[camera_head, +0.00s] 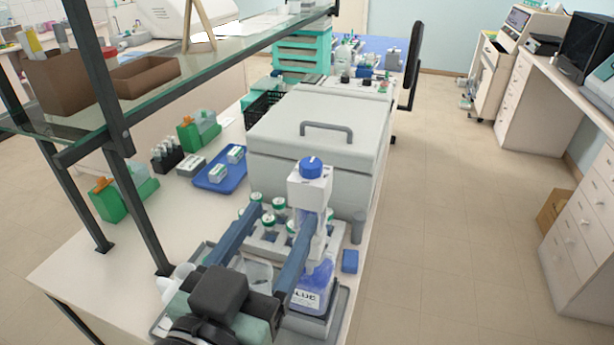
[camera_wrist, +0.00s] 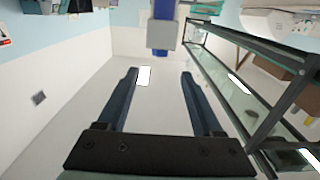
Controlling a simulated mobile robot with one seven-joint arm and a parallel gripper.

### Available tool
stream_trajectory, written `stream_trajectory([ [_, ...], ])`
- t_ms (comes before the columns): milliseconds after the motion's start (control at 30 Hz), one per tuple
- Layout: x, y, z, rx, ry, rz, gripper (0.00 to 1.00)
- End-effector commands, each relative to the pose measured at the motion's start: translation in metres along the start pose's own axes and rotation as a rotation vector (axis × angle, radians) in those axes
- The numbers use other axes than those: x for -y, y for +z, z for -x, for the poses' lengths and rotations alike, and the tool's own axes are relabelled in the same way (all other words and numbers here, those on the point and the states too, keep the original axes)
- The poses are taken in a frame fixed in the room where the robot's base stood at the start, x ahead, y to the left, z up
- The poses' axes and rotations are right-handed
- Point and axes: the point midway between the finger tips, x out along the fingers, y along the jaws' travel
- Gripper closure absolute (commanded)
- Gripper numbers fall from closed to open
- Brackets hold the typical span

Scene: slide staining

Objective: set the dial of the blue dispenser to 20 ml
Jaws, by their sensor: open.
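The blue dispenser (camera_head: 312,184) has a white head with a blue cap (camera_head: 311,167). It tops a clear bottle of blue liquid (camera_head: 314,281) with a white label, upright near the bench's right edge. I cannot make out a dial scale or its setting. My gripper (camera_head: 284,214) is open, with two long dark blue fingers reaching forward and nothing seen between their tips. The right finger overlaps the dispenser's left side in the head view; contact cannot be told. The wrist view shows both fingers (camera_wrist: 158,76) apart, and a blue and pale block (camera_wrist: 162,38) I cannot identify surely.
Green-capped bottles (camera_head: 268,220) stand in a rack behind my fingers. A large grey lidded box (camera_head: 318,125) stands behind the dispenser. A small blue block (camera_head: 350,261) lies to its right. A glass shelf (camera_head: 160,85) overhangs the left. A blue tray (camera_head: 220,170) lies beyond.

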Motion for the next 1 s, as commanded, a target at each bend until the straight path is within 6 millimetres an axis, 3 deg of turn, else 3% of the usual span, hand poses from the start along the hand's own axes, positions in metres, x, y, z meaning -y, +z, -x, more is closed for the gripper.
stream_trajectory([
  [300,-0.001,-0.004,-0.066,0.002,0.003,0.002,0.32],
  [500,-0.001,-0.003,-0.096,0.0,0.001,0.0,0.32],
  [700,0.0,-0.001,-0.107,0.001,-0.001,0.0,0.32],
  [967,0.0,0.0,-0.108,0.0,-0.001,0.0,0.32],
  [1000,0.0,0.0,-0.108,0.0,-0.001,0.0,0.38],
])
